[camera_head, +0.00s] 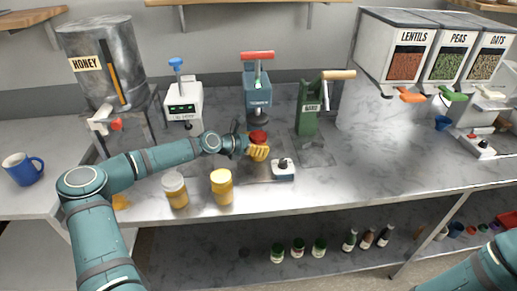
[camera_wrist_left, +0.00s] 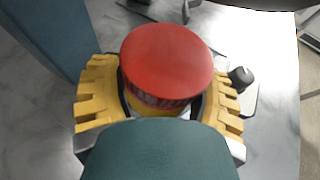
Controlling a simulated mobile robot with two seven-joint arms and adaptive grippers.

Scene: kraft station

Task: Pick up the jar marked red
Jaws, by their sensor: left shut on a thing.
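The jar with the red lid (camera_head: 258,136) is at the middle of the counter, in front of the blue press machine (camera_head: 258,98). My left gripper (camera_head: 257,152) is around it, with its yellow fingers on both sides. In the left wrist view the red lid (camera_wrist_left: 167,62) shows between the two yellow fingers (camera_wrist_left: 165,105), and my gripper is shut on the jar. The jar's lower body is mostly hidden by the fingers. Whether its base touches the counter cannot be told. My right gripper is out of view; only part of my right arm shows at the lower right.
A white-lidded jar (camera_head: 175,190) and a yellow-lidded jar (camera_head: 222,187) stand near the counter's front edge. A small box with a black knob (camera_head: 284,169) is right of the gripper. A green press (camera_head: 309,115) stands behind it. A blue mug (camera_head: 22,169) is far left.

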